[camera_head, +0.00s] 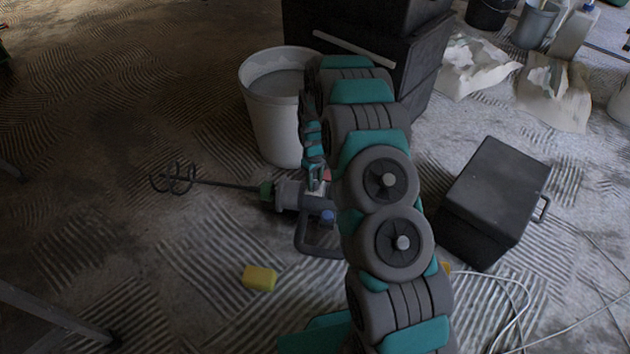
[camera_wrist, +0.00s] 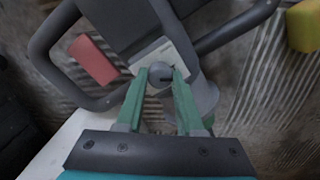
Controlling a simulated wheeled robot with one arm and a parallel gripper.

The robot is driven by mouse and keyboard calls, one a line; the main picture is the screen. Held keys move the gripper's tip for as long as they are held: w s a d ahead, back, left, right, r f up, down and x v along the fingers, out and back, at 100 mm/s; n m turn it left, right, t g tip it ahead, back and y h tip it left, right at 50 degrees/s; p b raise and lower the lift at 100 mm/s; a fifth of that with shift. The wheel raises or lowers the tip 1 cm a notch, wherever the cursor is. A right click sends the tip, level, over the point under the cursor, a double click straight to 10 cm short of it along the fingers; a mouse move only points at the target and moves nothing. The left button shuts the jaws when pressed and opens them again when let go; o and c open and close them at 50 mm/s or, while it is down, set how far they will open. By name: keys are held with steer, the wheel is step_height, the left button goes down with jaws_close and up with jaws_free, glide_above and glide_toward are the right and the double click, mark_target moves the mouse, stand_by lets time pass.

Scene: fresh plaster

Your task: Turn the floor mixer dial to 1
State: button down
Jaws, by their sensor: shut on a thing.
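The floor mixer (camera_head: 290,196) lies on the ridged floor, its whisk (camera_head: 172,179) pointing left. Its grey body and loop handle (camera_head: 312,238) show beside my arm, which hides part of it. In the wrist view the dial (camera_wrist: 160,76) is a round grey knob with a dark mark, in front of a pale label plate (camera_wrist: 172,52). My gripper (camera_wrist: 160,84) has its green fingers on either side of the dial, shut on it. In the head view my gripper (camera_head: 316,178) reaches down to the mixer. I cannot read the numbers.
A white bucket (camera_head: 268,125) stands just behind the mixer. A black box (camera_head: 495,190) is at right, with dark stacked cases (camera_head: 425,75) behind. A yellow sponge (camera_head: 259,278) lies in front. White cables (camera_head: 515,290) run at lower right. Left floor is mostly clear.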

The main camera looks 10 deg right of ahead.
mark_target(315, 183)
steer(key=c, duration=0.5)
jaws_free()
steer(key=shift+c, duration=0.2)
steer(key=shift+r, duration=0.15)
step_height(315, 183, up, 6)
steer(key=shift+r, duration=0.75)
